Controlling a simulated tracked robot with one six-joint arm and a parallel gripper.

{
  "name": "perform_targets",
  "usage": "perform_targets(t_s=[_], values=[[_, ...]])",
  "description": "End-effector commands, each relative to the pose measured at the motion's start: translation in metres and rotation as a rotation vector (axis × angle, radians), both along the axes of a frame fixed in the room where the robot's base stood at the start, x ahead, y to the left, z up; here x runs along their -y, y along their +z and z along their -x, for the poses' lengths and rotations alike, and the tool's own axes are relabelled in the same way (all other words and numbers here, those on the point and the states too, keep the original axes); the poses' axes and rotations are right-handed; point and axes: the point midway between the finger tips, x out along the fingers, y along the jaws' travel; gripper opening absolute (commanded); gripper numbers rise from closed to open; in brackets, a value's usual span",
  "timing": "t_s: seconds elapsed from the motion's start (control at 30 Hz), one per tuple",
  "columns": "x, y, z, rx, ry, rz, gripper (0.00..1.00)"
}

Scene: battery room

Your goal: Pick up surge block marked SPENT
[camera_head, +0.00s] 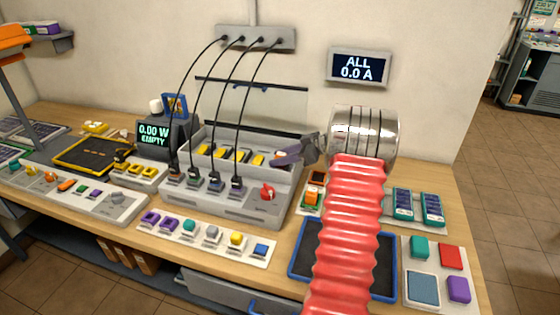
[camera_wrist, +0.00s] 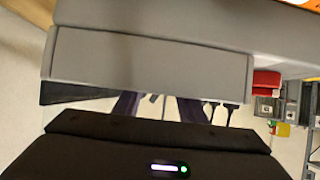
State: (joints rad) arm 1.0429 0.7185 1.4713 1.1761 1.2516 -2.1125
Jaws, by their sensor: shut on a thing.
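My gripper (camera_head: 283,158) is at the right end of the grey station (camera_head: 235,207), with its dark fingers over the open trough behind the plugs. Several yellow-topped blocks (camera_head: 240,156) sit in a row in that trough, the rightmost one beside my fingertips. My gripper is shut on a block there, but the fingers hide most of it. No SPENT mark can be read in either view. In the wrist view the dark fingers (camera_wrist: 157,106) run in behind the grey station wall (camera_wrist: 150,58), and what is between them is hidden.
Black plugs (camera_head: 215,184) with cables rise from the station to a wall box (camera_head: 256,38). A red knob (camera_head: 267,191) is on its front. A blue-rimmed tray (camera_head: 296,262) lies under my arm. A strip of small blocks (camera_head: 212,234) lies in front.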

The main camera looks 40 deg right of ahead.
Motion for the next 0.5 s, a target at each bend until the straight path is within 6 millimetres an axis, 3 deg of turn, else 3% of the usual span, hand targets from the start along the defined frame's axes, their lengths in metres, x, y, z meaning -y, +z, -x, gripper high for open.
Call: perform_targets(t_s=[0.27, 0.5], values=[[0.000, 0.021, 0.000, 0.002, 0.001, 0.004, 0.13], [0.000, 0.063, 0.000, 0.003, 0.000, 0.004, 0.13]])
